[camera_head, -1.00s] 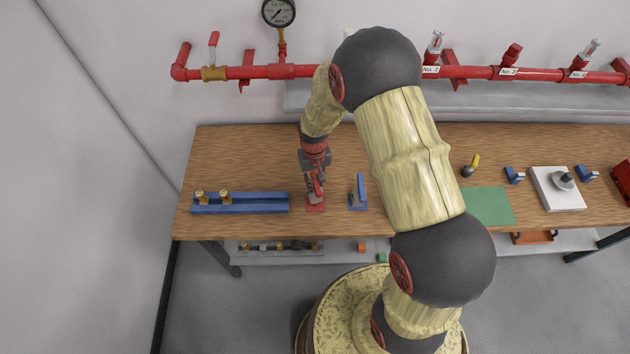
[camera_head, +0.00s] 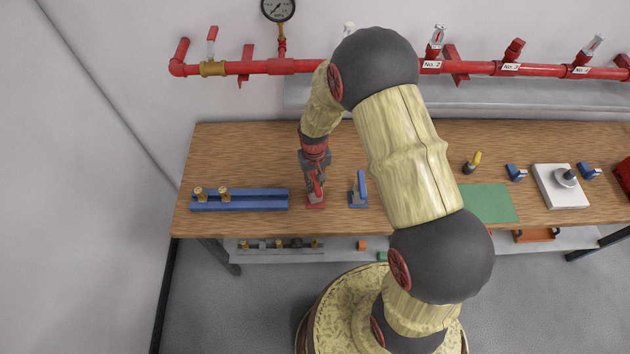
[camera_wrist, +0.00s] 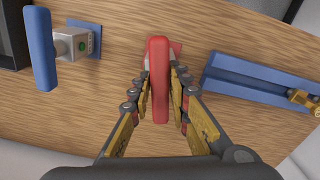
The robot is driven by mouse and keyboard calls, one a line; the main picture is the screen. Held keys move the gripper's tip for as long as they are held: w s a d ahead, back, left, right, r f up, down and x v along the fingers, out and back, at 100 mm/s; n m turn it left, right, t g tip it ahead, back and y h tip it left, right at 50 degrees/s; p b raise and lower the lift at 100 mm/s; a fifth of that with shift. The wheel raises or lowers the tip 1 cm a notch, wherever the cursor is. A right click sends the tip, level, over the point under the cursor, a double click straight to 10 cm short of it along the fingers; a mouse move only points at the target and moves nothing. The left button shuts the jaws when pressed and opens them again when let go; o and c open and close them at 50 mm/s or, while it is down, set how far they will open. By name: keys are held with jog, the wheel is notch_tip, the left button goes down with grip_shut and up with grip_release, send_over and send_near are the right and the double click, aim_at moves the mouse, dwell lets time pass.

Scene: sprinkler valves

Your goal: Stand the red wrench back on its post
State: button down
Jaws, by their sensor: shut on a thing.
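The red wrench (camera_wrist: 159,82) is between the fingers of my gripper (camera_wrist: 160,95) in the wrist view, its handle pointing toward the camera. My gripper is shut on it. In the head view my gripper (camera_head: 315,178) points down over the bench, with the red wrench (camera_head: 316,188) below it. A red base plate (camera_head: 315,205) lies on the bench under the wrench; its edge (camera_wrist: 176,47) shows behind the wrench in the wrist view. The post itself is hidden, and I cannot tell whether the wrench sits on it.
A blue wrench (camera_head: 361,185) stands on its blue base just right of my gripper. A blue rail (camera_head: 255,200) with brass fittings lies to the left. A green mat (camera_head: 488,203) is farther right. Red piping (camera_head: 480,71) runs along the wall behind the wooden bench (camera_head: 240,150).

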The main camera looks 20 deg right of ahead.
jog(key=shift+f+b, duration=0.55)
jog(key=shift+f, duration=0.35)
jog(key=c, duration=1.6)
grip_release()
jog(key=shift+c, duration=0.2)
jog(key=shift+o, duration=0.3)
notch_tip(320, 180, up, 12)
jog(key=shift+a, duration=0.1)
jog(key=shift+g, duration=0.5)
jog(key=s, duration=0.4)
jog(key=shift+f, duration=0.2)
jog(key=s+r+t+b, duration=0.6)
jog(key=s+r+b, duration=0.5)
jog(key=s+r, duration=0.6)
jog(key=shift+s+r+t+b, duration=0.3)
jog(key=shift+s+r, duration=0.05)
jog(key=shift+s, duration=0.15)
